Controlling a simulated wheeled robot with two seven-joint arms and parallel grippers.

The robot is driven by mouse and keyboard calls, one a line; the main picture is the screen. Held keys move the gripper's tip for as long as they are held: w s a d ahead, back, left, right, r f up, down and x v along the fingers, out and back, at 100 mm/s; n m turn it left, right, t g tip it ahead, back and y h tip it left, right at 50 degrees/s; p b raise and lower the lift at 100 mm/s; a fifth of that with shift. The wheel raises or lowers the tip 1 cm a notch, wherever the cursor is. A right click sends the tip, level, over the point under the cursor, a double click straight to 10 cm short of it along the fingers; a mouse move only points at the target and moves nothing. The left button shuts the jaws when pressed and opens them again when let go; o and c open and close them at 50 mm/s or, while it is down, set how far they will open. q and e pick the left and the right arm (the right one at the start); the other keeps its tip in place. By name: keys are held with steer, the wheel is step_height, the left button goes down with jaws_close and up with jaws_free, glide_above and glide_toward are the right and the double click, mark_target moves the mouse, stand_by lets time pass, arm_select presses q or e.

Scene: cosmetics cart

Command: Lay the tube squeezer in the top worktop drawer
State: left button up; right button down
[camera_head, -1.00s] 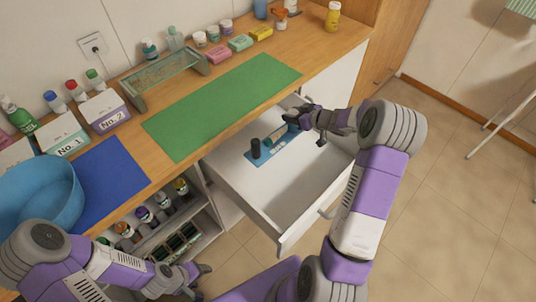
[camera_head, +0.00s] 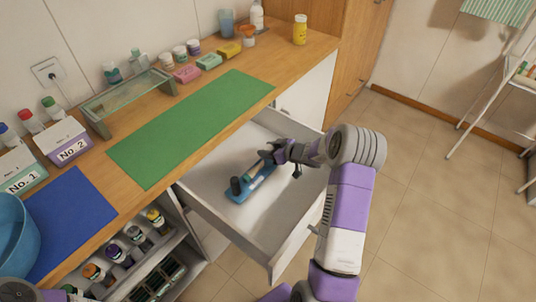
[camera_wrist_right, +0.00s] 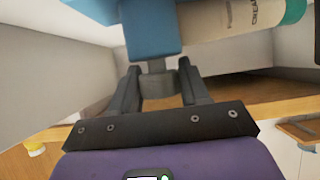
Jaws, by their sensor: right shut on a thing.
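The tube squeezer (camera_head: 249,187) is a long blue piece with a black knob at one end and a pale tube along it. It is inside the open top worktop drawer (camera_head: 215,180); I cannot tell whether it touches the floor. My right gripper (camera_head: 268,158) is shut on its far end. In the right wrist view the fingers (camera_wrist_right: 160,88) close on a grey part under the blue body (camera_wrist_right: 150,30). A cream tube (camera_wrist_right: 240,18) with a teal cap shows beside it. My left gripper is out of view.
The worktop carries a green mat (camera_head: 190,125), a blue mat (camera_head: 70,215), a glass-topped rack (camera_head: 125,95) and labelled boxes. A shelf of bottles (camera_head: 120,255) is open left of the drawer. The drawer's front part is bare.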

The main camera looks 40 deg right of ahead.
steer(key=shift+f, duration=0.4)
steer(key=shift+r, duration=0.15)
steer(key=c, duration=1)
jaws_free()
steer(key=shift+f, duration=0.2)
steer(key=o, duration=0.5)
steer(key=shift+c, duration=0.2)
steer(key=shift+r, duration=0.1)
steer(key=shift+r, duration=0.15)
steer(key=p+v, duration=0.3)
steer(key=v, duration=0.9)
steer(key=shift+p, duration=0.4)
